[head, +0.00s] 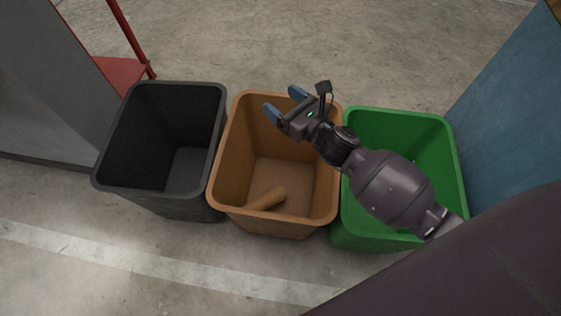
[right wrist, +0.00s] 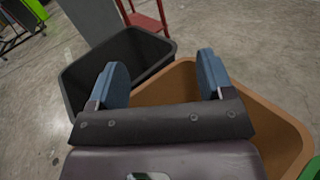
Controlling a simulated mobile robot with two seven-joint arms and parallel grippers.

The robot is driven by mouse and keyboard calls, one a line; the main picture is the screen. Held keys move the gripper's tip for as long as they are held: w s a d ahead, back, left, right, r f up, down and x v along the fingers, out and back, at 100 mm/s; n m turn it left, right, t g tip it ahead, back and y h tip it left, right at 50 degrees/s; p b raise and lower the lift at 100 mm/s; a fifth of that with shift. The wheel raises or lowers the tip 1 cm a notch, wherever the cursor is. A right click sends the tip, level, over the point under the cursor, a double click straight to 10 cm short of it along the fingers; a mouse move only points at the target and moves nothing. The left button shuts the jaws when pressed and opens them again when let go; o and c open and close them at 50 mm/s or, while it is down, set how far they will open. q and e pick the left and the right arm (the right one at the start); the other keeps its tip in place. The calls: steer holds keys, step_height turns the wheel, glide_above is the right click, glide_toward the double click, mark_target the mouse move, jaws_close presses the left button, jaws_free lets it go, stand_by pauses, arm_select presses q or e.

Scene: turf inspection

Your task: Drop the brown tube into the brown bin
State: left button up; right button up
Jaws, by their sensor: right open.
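The brown tube (head: 266,198) lies on the floor of the brown bin (head: 229,160), near its front wall. My right gripper (head: 284,103) is above the back part of the brown bin. Its two blue fingers are apart with nothing between them, clear of the tube. In the right wrist view, my open right gripper (right wrist: 162,78) shows with the brown bin (right wrist: 277,118) beyond and below it. The tube is not visible in that view. My left gripper is in neither view.
A black bin (head: 115,150) stands left of the brown bin and a green bin (head: 455,165) stands right of it. A blue surface (head: 505,90) rises at the right. A grey panel (head: 45,80) and a red frame (head: 122,72) are at the left. Open concrete floor lies behind the bins.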

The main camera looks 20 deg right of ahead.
arm_select(q)
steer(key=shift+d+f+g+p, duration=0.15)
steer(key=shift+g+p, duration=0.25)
steer(key=shift+p, duration=0.45)
arm_select(e)
steer(key=v, duration=1)
steer(key=shift+s+r, duration=0.1)
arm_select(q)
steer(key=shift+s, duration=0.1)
arm_select(e)
steer(key=shift+r, duration=0.1)
